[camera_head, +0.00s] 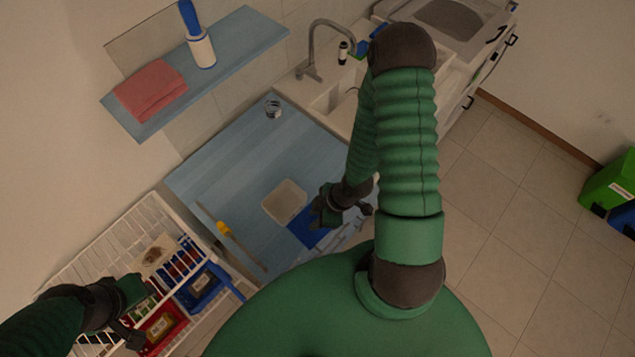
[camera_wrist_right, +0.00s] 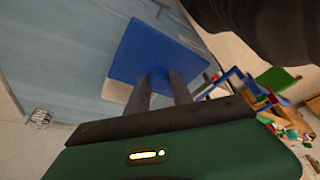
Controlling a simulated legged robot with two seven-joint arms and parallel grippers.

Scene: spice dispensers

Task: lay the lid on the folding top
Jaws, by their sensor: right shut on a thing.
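The blue lid (camera_head: 306,229) is in my right gripper (camera_head: 325,208), over the front right part of the light blue folding top (camera_head: 235,155). In the right wrist view the lid (camera_wrist_right: 155,48) is a flat blue plate with its near edge between the two fingertips (camera_wrist_right: 160,80). I cannot tell whether the lid touches the top. A whitish open container (camera_head: 284,202) sits on the top just left of the lid, partly overlapped by it in the wrist view. My left gripper (camera_head: 128,312) is over the wire rack at lower left; its finger opening is unclear.
The white wire rack (camera_head: 90,235) holds several coloured spice boxes, including a blue one (camera_head: 200,288). A sink (camera_head: 330,97) lies behind. The back left of the top is clear.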

